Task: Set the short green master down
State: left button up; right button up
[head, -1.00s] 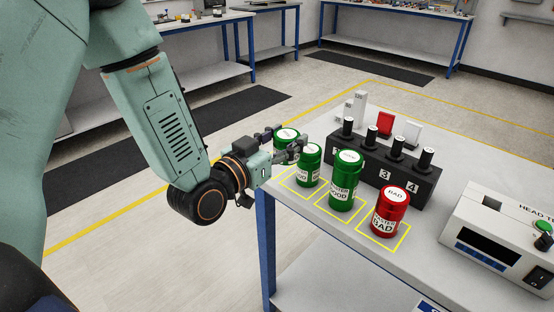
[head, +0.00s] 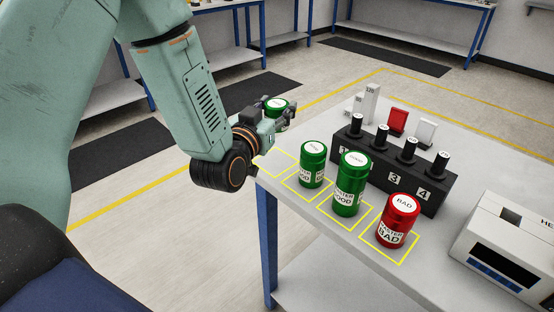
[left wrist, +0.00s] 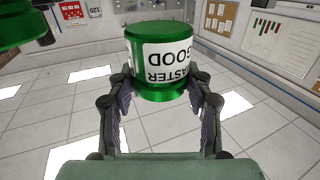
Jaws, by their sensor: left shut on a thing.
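My left gripper (head: 281,114) is shut on a short green master (head: 275,104) with a white label on its lid. In the head view it appears just beyond the table's near left corner; its height above the table is hard to tell. In the left wrist view the held green master (left wrist: 165,60) sits between both fingers, its "MASTER GOOD" label upside down. An empty yellow-outlined square (head: 280,163) lies at the table's left end. My right gripper is not in view.
On the table (head: 440,262), another short green master (head: 312,165), a taller green master (head: 351,185) and a red "BAD" master (head: 397,222) stand in yellow squares. Behind them is a black numbered block (head: 393,173) with black pegs. A white tester (head: 505,240) stands at right.

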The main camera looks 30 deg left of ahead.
pick_arm(q)
jog(key=f, duration=0.2)
jog(key=f+b, duration=0.1)
jog(key=f, duration=0.1)
jog(key=shift+s+a+f, duration=0.15)
jog(key=shift+a+f, duration=0.05)
jog(key=shift+f, duration=0.1)
jog(key=shift+d+f, duration=0.1)
jog(key=shift+f, duration=0.2)
notch_tip(320, 180, down, 4)
jog(key=shift+r+b, duration=0.2)
jog(key=shift+b, duration=0.2)
jog(key=shift+f, duration=0.45)
jog(key=shift+f, duration=0.1)
jog(key=o, duration=1.3)
